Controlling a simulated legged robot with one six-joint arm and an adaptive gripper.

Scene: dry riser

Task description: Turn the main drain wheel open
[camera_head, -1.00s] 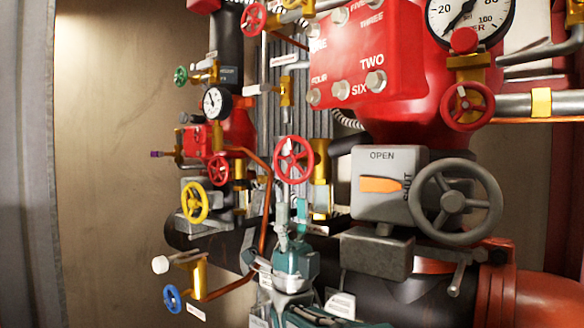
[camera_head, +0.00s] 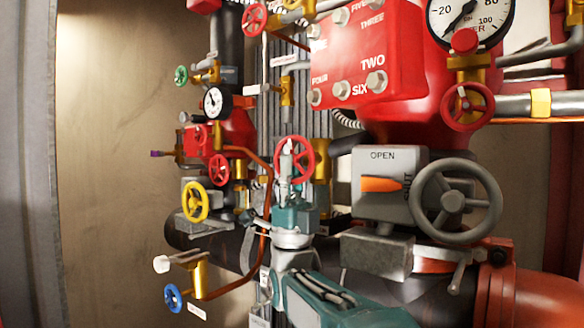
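Several handwheels are in view, and no readable label tells which is the main drain wheel. A red spoked wheel (camera_head: 307,158) is at the centre, on a brass valve (camera_head: 321,182). My gripper (camera_head: 290,150) points up, its grey fingers overlapping the left part of this wheel in the picture. Contact and the finger gap cannot be made out. A yellow wheel (camera_head: 196,201) and a blue wheel (camera_head: 173,298) are at lower left. A large grey wheel (camera_head: 455,200) is at right, on a grey box marked OPEN and SHUT (camera_head: 375,165) with an orange pointer.
A red housing with numbered bolts (camera_head: 350,50) and a gauge (camera_head: 468,15) are at upper right. A copper pipe (camera_head: 262,225) runs just left of my gripper. A dark horizontal pipe (camera_head: 350,285) passes behind my arm. The bare wall at left is clear.

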